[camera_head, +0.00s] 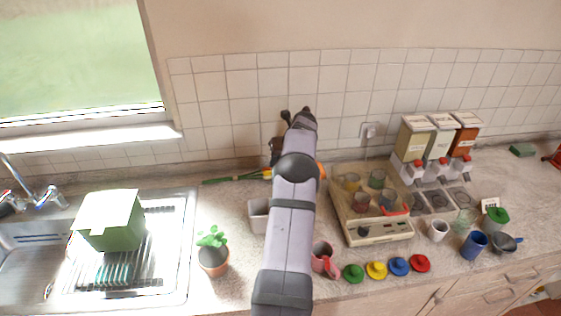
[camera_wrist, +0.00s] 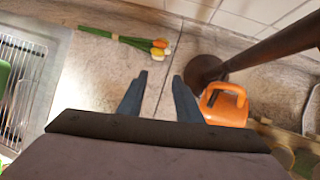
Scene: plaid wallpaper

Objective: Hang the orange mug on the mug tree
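The orange mug (camera_wrist: 226,112) is beside the round base of the dark brown mug tree (camera_wrist: 270,50) in the wrist view, with its handle towards the top of the picture. I cannot tell whether mug and base touch. My gripper (camera_wrist: 157,82) is open and empty, its two fingers apart over bare counter, left of the mug. In the head view my arm covers most of the mug tree (camera_head: 276,146) and hides the gripper fingers. Only an orange sliver of the mug (camera_head: 322,170) shows at the arm's right edge.
Tulips (camera_wrist: 130,42) lie on the counter near the wall. A beige tray (camera_head: 378,232) with several glasses stands right of my arm. A red mug (camera_head: 322,258), a potted plant (camera_head: 213,256) and a grey container (camera_head: 257,213) are close by. The sink is at left.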

